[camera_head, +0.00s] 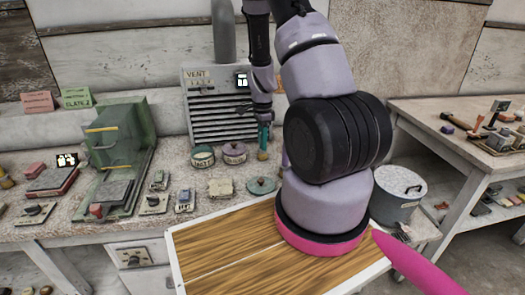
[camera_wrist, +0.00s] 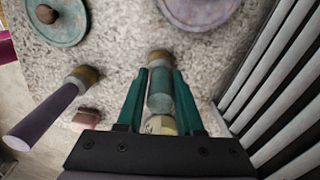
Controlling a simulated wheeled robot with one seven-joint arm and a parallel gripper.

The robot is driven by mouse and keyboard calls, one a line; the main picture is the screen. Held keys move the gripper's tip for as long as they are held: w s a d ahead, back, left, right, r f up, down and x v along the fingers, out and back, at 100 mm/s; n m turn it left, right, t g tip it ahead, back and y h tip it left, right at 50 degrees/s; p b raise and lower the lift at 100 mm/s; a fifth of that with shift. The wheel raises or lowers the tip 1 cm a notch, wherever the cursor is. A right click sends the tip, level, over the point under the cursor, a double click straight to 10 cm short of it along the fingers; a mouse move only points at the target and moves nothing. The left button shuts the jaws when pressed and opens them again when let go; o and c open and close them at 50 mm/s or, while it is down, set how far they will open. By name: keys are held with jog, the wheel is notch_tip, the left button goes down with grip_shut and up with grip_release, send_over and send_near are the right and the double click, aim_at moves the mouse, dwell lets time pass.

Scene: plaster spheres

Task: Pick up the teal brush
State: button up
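The teal brush (camera_wrist: 160,92) stands between the two green fingers of my gripper (camera_wrist: 161,80) in the wrist view. Whether the tip touches the top is unclear.
A purple-handled brush (camera_wrist: 45,115) stands close left in the wrist view. A slatted vent (camera_head: 215,125) rises behind. A teal lid (camera_head: 261,186) lies in front. A grey bucket (camera_head: 398,205) is at right.

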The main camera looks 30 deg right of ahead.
grip_shut()
notch_tip(320, 180, up, 10)
jog(key=shift+r, duration=0.1)
dwell(0.6)
